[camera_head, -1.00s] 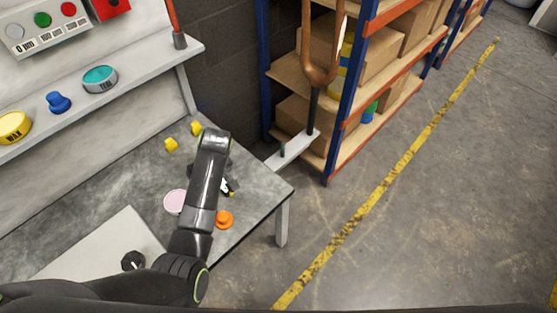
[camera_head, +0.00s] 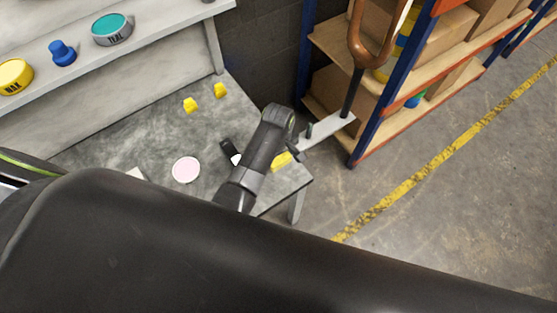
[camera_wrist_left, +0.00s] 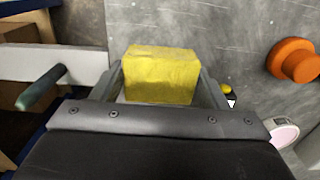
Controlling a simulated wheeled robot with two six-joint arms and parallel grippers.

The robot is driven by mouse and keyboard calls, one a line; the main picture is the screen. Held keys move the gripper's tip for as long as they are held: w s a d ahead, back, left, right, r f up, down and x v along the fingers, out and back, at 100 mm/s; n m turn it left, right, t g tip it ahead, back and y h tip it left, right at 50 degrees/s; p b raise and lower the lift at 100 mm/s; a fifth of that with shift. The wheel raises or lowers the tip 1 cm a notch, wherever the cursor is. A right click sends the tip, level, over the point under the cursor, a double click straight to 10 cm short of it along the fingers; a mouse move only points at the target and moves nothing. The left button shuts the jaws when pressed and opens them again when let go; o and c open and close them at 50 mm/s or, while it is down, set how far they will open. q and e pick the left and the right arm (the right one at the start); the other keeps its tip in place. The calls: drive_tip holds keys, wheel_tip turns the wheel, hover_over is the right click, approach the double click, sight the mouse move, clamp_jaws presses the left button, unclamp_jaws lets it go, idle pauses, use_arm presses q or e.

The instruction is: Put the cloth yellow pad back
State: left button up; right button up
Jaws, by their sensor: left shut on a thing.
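The cloth yellow pad (camera_wrist_left: 160,75) is a bright yellow block between the two fingers of my left gripper (camera_wrist_left: 162,90) in the left wrist view. The fingers are shut on its sides. In the head view part of the pad (camera_head: 281,160) shows beside my left arm, over the right end of the grey bench. My arm hides most of the gripper there. I cannot tell whether the pad touches the bench. My right gripper is not in view.
A pale bar (camera_head: 327,132) with an upright peg lies beyond the bench's right end, near the shelving. Two small yellow blocks (camera_head: 190,105), a pink disc (camera_head: 186,170) and a black item (camera_head: 229,149) lie on the bench. An orange knob (camera_wrist_left: 294,60) is near the gripper.

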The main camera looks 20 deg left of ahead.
sight(278, 161)
use_arm(q)
drive_tip(key=shift+f, duration=1.65)
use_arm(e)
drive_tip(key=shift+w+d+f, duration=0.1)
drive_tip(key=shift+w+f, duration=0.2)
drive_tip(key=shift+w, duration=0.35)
use_arm(q)
drive_tip(key=shift+b, duration=0.3)
drive_tip(key=o, duration=0.9)
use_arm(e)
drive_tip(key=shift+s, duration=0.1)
use_arm(q)
wheel_tip(278, 161, up, 12)
drive_tip(key=shift+r+p, duration=0.1)
drive_tip(key=shift+p, duration=1.05)
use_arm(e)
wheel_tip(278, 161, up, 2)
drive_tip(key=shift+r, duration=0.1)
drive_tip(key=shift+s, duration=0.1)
